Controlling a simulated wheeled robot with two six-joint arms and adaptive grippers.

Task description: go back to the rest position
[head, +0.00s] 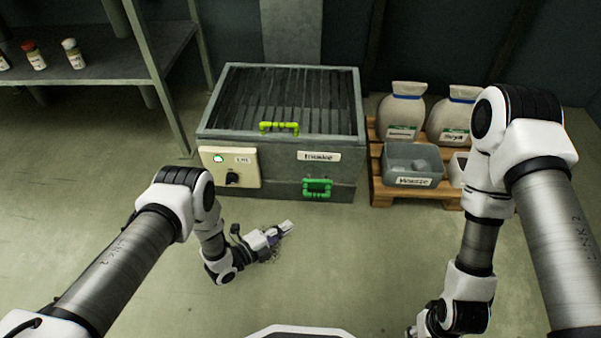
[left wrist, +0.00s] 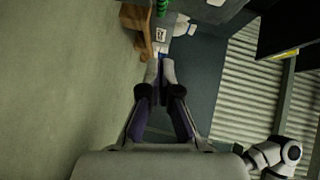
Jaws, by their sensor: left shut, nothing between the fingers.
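My left gripper (head: 283,229) is in front of the grey machine, low over the floor in the head view. Its fingers are together and empty; they also show closed in the left wrist view (left wrist: 160,70). My right arm comes in from the right in the head view. Its gripper is at the bottom edge, mostly cut off, so its fingers do not show.
The grey machine (head: 350,130) has a slatted top, a yellow-green handle (head: 279,127), a green handle (head: 317,187) and a control panel (head: 229,167). A pallet (head: 381,190) with sacks and a grey bin (head: 412,164) stands right. A shelf (head: 105,68) holds bottles. The front floor is clear.

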